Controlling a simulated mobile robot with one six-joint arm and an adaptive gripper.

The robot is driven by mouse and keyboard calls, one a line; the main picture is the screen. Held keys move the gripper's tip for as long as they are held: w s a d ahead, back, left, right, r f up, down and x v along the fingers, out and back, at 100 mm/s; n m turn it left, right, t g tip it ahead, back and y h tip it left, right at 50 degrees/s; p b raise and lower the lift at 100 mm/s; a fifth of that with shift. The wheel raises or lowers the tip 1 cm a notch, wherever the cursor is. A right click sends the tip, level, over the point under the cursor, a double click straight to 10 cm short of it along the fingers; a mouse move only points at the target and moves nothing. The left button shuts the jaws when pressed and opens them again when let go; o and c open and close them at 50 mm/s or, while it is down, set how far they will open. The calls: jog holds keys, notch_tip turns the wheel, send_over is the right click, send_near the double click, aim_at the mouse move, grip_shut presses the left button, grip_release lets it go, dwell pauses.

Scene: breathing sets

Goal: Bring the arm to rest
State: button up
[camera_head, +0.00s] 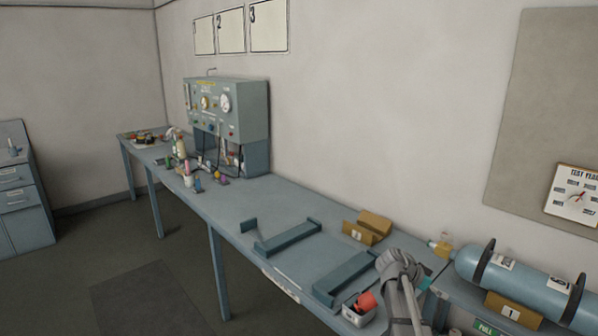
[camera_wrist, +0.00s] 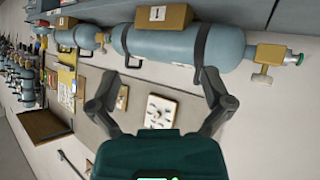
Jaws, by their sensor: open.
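My gripper (camera_wrist: 160,76) shows in the wrist view with its two dark fingers spread wide apart. It is open, and nothing is held between the fingers. The wall and a blue-grey cylinder lie beyond the fingers, and the picture is turned, with the bench along the top. In the head view I cannot make out my gripper for certain.
A blue-grey bench (camera_head: 240,200) runs along the wall. A gauge cabinet (camera_head: 228,112) stands toward its far end. A large cylinder (camera_head: 525,280) lies at the right, also in the wrist view (camera_wrist: 180,45).

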jog(key=s+a+f+n+y, duration=0.4)
jog(key=s+a+n, duration=0.3)
jog(key=a, duration=0.5)
jog(key=s+a+f+n+y, duration=0.4)
jog(key=s+a+n+y, duration=0.3)
jog(key=a, duration=0.6)
jog(key=shift+s+a+n, duration=0.15)
jog(key=shift+s+n, duration=0.15)
jog(key=shift+n, duration=0.2)
dwell(0.8)
